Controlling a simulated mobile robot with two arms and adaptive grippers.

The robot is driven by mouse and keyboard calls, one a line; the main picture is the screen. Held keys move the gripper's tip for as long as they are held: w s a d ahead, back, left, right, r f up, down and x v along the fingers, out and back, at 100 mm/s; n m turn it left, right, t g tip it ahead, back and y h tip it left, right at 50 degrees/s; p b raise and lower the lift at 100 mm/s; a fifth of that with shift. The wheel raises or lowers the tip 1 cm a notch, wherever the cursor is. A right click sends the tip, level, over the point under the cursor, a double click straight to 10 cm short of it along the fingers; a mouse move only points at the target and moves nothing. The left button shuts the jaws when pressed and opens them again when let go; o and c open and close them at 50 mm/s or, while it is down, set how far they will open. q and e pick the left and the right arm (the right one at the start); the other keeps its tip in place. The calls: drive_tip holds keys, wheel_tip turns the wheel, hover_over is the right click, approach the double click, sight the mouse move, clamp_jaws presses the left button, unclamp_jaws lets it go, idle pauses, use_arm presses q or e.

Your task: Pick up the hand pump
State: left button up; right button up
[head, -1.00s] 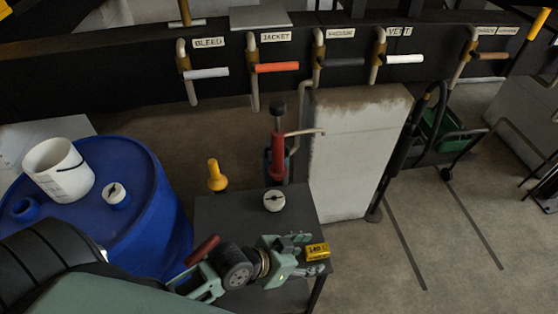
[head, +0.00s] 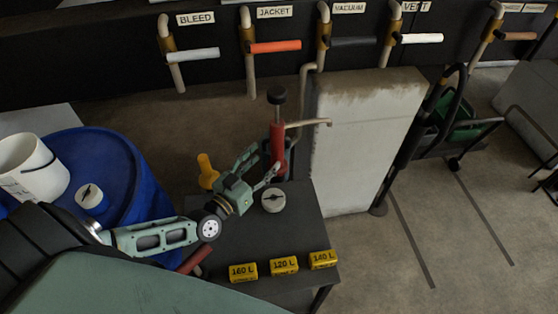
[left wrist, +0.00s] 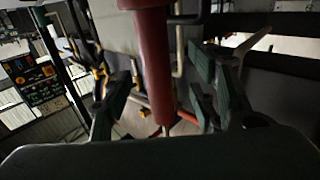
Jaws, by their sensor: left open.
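The hand pump (head: 277,143) is a red upright cylinder with a black knob on top and a pale curved spout to the right. It stands at the back of the dark table (head: 250,235). My left gripper (head: 262,163) is open beside the lower part of the pump. In the left wrist view the red pump barrel (left wrist: 153,60) lies between the two spread dark fingers. I cannot tell whether either finger touches it. The pump's base is partly hidden by the gripper. My right gripper is not in view.
A yellow-topped object (head: 207,170) and a round white-capped item (head: 273,200) flank the gripper. Yellow tags (head: 284,265) lie along the table front. A blue drum (head: 125,160) stands left and a concrete block (head: 362,140) right. Labelled valve handles (head: 275,47) line the back.

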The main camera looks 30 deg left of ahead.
sight(273, 152)
use_arm(q)
drive_tip(key=w, duration=0.2)
drive_tip(key=w+d, duration=0.1)
drive_tip(key=w, duration=0.3)
drive_tip(key=shift+w+d+r+p, duration=0.2)
drive_tip(key=shift+d+r+p, duration=0.05)
drive_tip(key=shift+r+p, duration=0.15)
drive_tip(key=shift+w+f, duration=0.1)
drive_tip(key=shift+w, duration=0.2)
clamp_jaws()
